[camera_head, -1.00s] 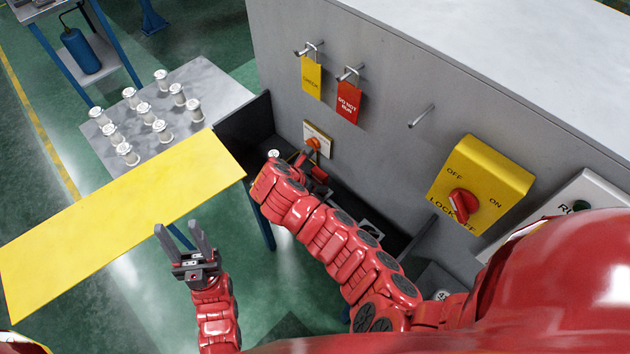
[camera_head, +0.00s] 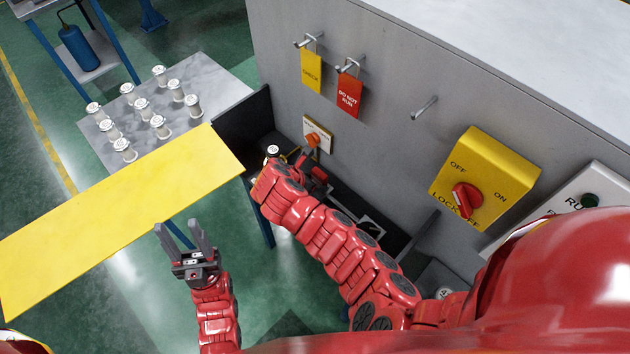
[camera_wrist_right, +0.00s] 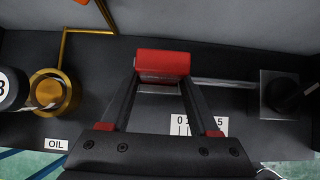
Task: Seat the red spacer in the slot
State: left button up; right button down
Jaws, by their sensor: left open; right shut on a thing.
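The red spacer (camera_wrist_right: 162,63) is a small red block between the fingertips of my right gripper (camera_wrist_right: 162,76) in the right wrist view. The gripper is shut on it, above a dark tray (camera_wrist_right: 245,55). A metal bar (camera_wrist_right: 222,83) runs from beside the spacer to a grey square block (camera_wrist_right: 285,93) on the right. I cannot make out the slot; the spacer and fingers may hide it. In the head view my right arm covers most of this spot. My left gripper (camera_head: 196,240) is open and empty, over the floor beside the yellow board (camera_head: 120,215).
In the right wrist view a brass ring (camera_wrist_right: 50,92) and an OIL label (camera_wrist_right: 56,144) lie left, and a scale label (camera_wrist_right: 200,126) near the fingers. The head view shows a grey table (camera_head: 205,80) with several white spindles, and a yellow switch box (camera_head: 490,170).

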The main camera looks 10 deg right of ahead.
jog(key=shift+f+b, duration=0.35)
jog(key=shift+f, duration=0.2)
jog(key=shift+r, duration=0.25)
jog(key=shift+r+p, duration=0.95)
jog(key=shift+r, duration=0.4)
jog(key=shift+f+b, duration=1.1)
jog(key=shift+f, duration=0.5)
dwell(0.4)
jog(key=shift+c, duration=0.2)
grip_release()
